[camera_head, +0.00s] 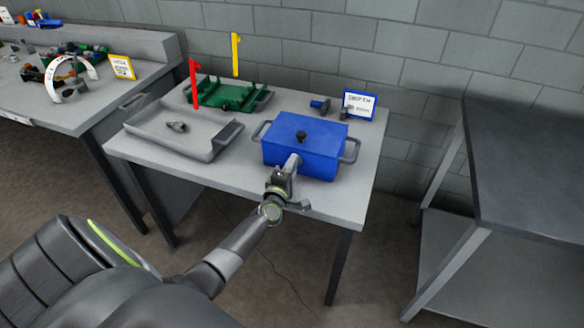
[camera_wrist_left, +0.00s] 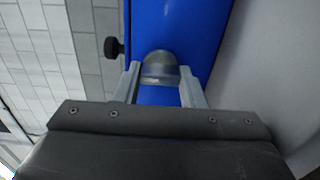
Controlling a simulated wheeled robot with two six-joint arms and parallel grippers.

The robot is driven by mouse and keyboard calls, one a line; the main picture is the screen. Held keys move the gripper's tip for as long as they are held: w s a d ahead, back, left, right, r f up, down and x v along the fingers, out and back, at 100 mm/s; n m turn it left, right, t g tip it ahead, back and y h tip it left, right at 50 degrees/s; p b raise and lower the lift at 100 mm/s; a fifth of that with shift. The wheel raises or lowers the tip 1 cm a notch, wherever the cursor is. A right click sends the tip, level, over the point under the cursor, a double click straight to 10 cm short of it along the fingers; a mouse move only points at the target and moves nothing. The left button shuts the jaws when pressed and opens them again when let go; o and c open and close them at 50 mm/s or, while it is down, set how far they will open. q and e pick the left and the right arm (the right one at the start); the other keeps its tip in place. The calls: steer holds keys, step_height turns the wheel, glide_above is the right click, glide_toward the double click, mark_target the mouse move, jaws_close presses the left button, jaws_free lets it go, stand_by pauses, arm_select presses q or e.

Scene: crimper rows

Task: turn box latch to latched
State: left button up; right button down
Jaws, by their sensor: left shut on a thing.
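The blue box (camera_head: 318,160) stands at the front right of the light grey table, with a side handle at each end and a black knob (camera_head: 301,136) on its lid. It fills the upper middle of the left wrist view (camera_wrist_left: 208,25). My left gripper (camera_head: 289,170) is at the front face of the box. In the left wrist view its two fingers are shut on a rounded grey latch (camera_wrist_left: 158,66) between them. The gripper hides much of the latch in the head view, and I cannot tell its turned position. My right gripper is not in view.
A grey tray (camera_head: 160,138) with a small part lies left of the box. Behind are a green tray (camera_head: 240,96), a red post (camera_head: 194,82), a yellow post (camera_head: 235,55) and a blue-framed sign (camera_head: 359,104). A dark table (camera_head: 530,160) stands right, across a gap.

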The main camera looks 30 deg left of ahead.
arm_select(q)
steer(key=o, duration=1)
steer(key=shift+s, duration=0.1)
steer(key=shift+v, duration=8.65)
steer(key=shift+a+f, duration=0.1)
